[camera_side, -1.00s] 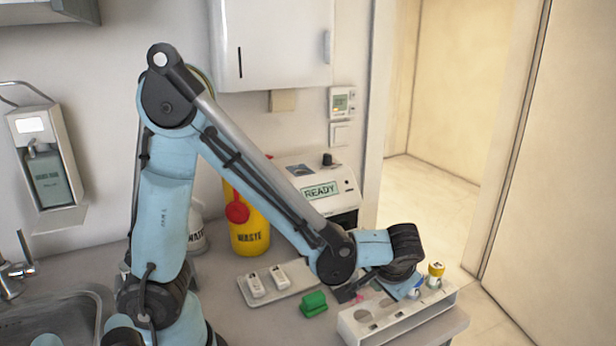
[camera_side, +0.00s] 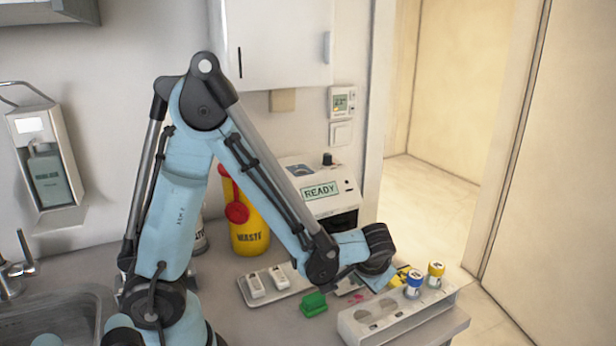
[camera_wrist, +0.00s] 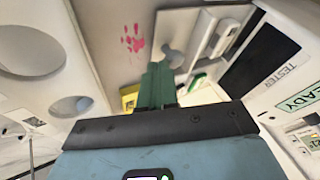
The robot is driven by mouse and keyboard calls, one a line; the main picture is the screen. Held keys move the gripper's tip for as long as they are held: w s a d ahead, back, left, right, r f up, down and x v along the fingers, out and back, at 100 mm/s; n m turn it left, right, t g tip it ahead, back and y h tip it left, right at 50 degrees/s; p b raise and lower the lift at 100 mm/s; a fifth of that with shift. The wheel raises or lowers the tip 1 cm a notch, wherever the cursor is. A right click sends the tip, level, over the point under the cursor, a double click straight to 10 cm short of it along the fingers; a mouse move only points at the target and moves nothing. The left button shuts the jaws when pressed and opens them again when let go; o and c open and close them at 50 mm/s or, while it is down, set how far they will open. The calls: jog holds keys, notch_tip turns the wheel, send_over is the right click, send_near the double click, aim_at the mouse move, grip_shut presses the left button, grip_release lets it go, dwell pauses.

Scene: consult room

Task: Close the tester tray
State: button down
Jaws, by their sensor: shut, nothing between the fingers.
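The white tester (camera_side: 320,190) stands at the back of the counter with READY on its display. It also shows at the right of the wrist view (camera_wrist: 285,75), with a dark front. A pale tray-like plate (camera_wrist: 178,38) lies in front of that dark face in the wrist view, with a white cassette (camera_wrist: 226,36) at its right side. I take it for the tester tray; its near part is hidden by my gripper. My gripper (camera_wrist: 158,68) is shut and empty, its green fingers close to the plate; contact cannot be told. In the side view my wrist hides the fingertips.
A white rack (camera_side: 400,318) with round holes stands at the front right, with blue-capped (camera_side: 413,284) and yellow-capped (camera_side: 436,273) vials. A flat tray (camera_side: 285,291) holds white cassettes. A green block (camera_side: 313,304) lies beside it. A yellow waste bin (camera_side: 250,238) stands behind.

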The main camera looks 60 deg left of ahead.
jog(key=a, duration=1)
jog(key=shift+a, duration=0.35)
jog(key=d, duration=0.4)
jog(key=shift+w+d+r, duration=0.2)
jog(key=shift+w+r, duration=0.15)
jog(key=s+d+r+m+t+h, duration=0.2)
jog(key=s+d+r+h, duration=0.3)
jog(key=s+d+r, duration=0.3)
jog(key=shift+d+r+m+t+h, duration=0.4)
jog(key=shift+d+r+t, duration=0.5)
jog(key=shift+d+r, duration=0.2)
